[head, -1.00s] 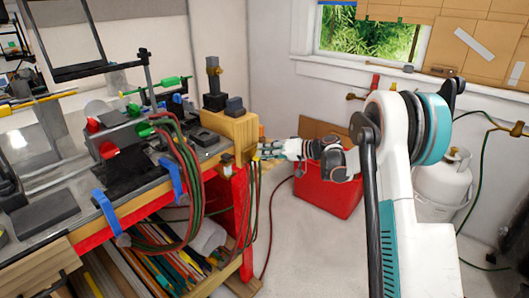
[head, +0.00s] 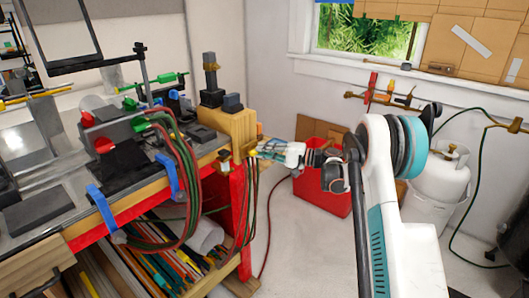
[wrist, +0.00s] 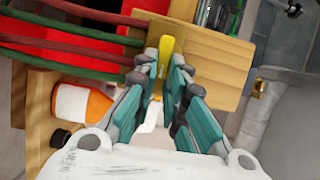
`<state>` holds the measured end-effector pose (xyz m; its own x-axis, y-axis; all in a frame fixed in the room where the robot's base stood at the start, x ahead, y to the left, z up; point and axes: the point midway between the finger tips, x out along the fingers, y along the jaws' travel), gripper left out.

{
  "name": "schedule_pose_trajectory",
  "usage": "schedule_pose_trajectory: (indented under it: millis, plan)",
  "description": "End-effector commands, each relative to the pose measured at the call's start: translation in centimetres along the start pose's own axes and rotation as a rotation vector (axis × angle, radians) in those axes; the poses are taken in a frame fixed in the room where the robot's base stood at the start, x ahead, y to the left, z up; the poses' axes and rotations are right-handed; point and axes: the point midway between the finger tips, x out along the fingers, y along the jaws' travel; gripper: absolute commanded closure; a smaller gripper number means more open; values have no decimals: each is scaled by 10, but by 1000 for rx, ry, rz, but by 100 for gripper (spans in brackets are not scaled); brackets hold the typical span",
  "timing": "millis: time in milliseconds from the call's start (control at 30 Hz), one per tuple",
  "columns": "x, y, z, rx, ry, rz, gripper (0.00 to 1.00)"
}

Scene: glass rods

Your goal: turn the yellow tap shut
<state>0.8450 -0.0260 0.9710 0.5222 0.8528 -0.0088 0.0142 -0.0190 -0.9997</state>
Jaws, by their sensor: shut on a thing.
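The yellow tap (wrist: 166,47) shows in the wrist view as a narrow yellow handle in front of the wooden block (wrist: 205,62). My gripper (wrist: 164,66) has its two teal-and-grey fingers closed on either side of the handle, near its lower end. In the head view my gripper (head: 259,151) reaches in from the right to the end of the bench, beside the wooden block (head: 231,128). The tap is too small and too covered by the fingers there to make out its angle.
Red and green hoses (head: 189,170) hang at the bench end; some also cross the left of the wrist view (wrist: 70,45). An orange-and-white bottle (wrist: 82,107) lies close to my fingers. A red bin (head: 322,190) and white gas cylinder (head: 441,178) stand right.

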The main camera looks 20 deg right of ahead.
Motion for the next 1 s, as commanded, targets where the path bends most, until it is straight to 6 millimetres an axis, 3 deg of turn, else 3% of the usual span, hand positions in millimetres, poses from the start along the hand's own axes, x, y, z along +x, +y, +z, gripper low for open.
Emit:
schedule_pose_trajectory:
  millis: [600, 633, 700, 1000]
  plan:
    - [-1, 2, 0, 37, 2, -14, 100]
    - [-1, 2, 0, 37, 2, -14, 84]
    - [0, 2, 0, 36, 2, -14, 68]
    - [0, 1, 0, 36, 1, -14, 68]
